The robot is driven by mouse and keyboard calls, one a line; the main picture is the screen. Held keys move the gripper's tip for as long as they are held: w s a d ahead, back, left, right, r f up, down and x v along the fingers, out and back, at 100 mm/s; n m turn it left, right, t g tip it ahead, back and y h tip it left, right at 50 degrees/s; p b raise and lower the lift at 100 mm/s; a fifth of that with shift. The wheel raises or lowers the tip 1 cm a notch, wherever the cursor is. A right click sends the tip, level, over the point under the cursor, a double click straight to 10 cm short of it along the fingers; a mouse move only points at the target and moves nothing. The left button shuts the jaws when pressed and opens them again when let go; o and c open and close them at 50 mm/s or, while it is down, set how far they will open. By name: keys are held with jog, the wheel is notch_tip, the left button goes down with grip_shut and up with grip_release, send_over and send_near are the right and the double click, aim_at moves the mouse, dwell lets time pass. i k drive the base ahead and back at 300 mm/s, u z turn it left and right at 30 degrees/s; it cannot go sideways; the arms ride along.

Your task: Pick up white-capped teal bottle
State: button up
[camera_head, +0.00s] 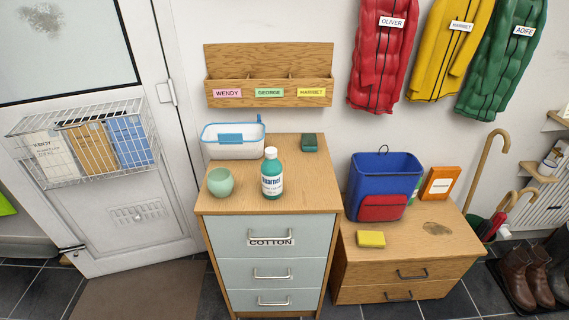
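The teal bottle with a white cap (271,174) stands upright on top of the wooden drawer cabinet (311,174), near the middle of its top. It has a white label with dark lettering. Its base is a little back from the cabinet's front edge. My gripper is not in view.
A green cup (220,182) stands left of the bottle. A blue and red backpack (383,185) stands on the lower cabinet (430,239) to the right.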

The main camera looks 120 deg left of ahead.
aim_at(271, 170)
jog(key=u, duration=0.3)
jog(key=k, duration=0.7)
jog(key=u, duration=0.8)
jog(key=k, duration=0.65)
jog(key=u, duration=0.7)
jog(key=i, duration=0.5)
